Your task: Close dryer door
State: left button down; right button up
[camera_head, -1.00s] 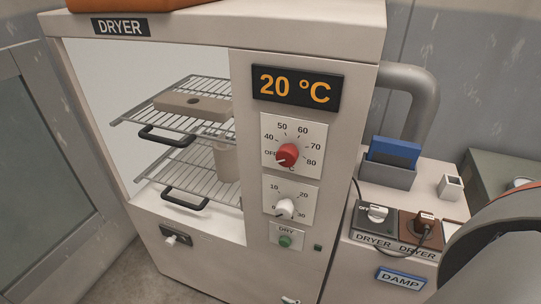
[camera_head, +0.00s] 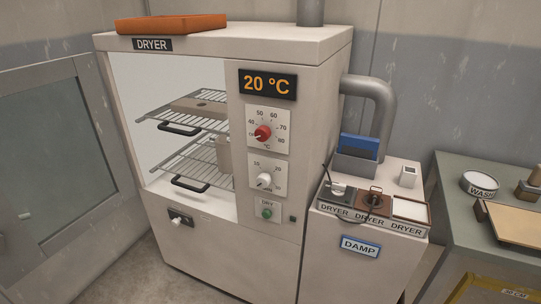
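The dryer (camera_head: 310,80) is a tall off-white cabinet with a display reading 20 °C. Its door (camera_head: 60,165), a grey frame with a dark glass pane, stands swung open to the left of the cabinet. Inside the open chamber are an upper wire rack (camera_head: 155,112) bearing a flat beige slab (camera_head: 200,107) and a lower wire rack (camera_head: 185,160) with a pale cylindrical piece (camera_head: 223,155) on it, partly hidden by the control panel. Both racks have dark handles at the front. Neither of my grippers is in view.
A side cabinet with a DAMP label (camera_head: 361,246), switches and a blue item in a grey holder (camera_head: 357,160) stands right of the dryer. A green table (camera_head: 465,215) is farther right. An orange tray (camera_head: 172,24) lies on top. Bare floor shows before the dryer.

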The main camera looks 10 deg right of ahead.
aim_at(23, 255)
jog(key=k+l+z, duration=0.2)
jog(key=k, duration=0.15)
jog(key=i+j+z, duration=0.1)
jog(key=j, duration=0.9)
jog(key=i+j, duration=0.1)
jog(key=j, duration=0.95)
jog(key=i+j+z, duration=0.15)
jog(key=j, duration=0.9)
jog(key=k, duration=0.05)
